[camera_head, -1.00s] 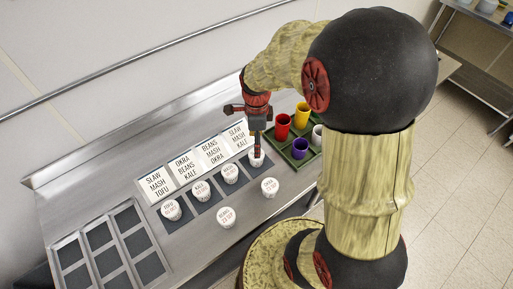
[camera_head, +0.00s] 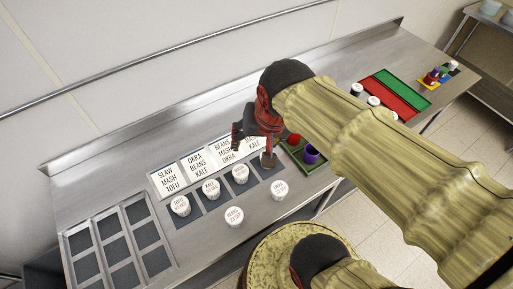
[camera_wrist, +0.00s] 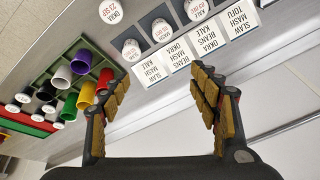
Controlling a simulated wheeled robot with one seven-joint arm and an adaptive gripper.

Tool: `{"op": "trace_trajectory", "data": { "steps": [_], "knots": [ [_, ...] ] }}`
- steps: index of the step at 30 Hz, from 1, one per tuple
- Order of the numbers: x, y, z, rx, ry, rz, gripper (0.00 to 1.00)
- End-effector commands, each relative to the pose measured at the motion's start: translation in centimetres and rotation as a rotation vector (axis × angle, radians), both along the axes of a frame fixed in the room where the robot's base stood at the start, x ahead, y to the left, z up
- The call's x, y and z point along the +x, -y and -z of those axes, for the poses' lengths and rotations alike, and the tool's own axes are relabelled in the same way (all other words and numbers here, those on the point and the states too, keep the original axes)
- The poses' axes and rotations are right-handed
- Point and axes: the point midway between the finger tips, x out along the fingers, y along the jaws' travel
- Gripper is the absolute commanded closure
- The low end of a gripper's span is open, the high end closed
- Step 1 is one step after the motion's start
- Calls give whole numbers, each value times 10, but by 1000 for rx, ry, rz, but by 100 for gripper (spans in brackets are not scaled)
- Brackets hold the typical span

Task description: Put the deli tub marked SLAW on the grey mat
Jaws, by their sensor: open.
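My gripper (camera_head: 253,148) is open and empty, over the row of name cards; its two spread fingers also show in the wrist view (camera_wrist: 160,78). A white tub (camera_wrist: 131,50) stands on a dark mat before the SLAW MASH KALE card (camera_wrist: 151,73); my finger largely hides it in the head view. Its label is too small to read. I cannot make out SLAW on any tub. Dark grey mats (camera_head: 218,208) lie under the row; I cannot tell which is the task's grey mat.
TOFU (camera_head: 180,205) and KALE (camera_head: 211,189) tubs stand on the row. BEANS (camera_head: 234,217) and OKRA (camera_head: 280,189) tubs stand in front. Coloured cups fill a green tray (camera_wrist: 52,78). More white tubs (camera_head: 373,100) stand by red and green trays. Compartmented trays (camera_head: 118,249) lie at left.

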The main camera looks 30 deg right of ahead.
Motion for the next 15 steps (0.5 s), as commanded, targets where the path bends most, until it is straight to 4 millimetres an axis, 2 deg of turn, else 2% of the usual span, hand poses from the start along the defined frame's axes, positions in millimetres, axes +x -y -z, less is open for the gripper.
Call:
{"op": "trace_trajectory", "data": {
  "steps": [3, 6, 9, 15],
  "knots": [
    [-20, -12, -13, -91, 59, -240, 39],
    [-31, -18, -17, -147, 88, -373, 39],
    [-36, -20, -20, -178, 104, -441, 39],
    [-37, -21, -20, -187, 105, -461, 39]
  ]
}}
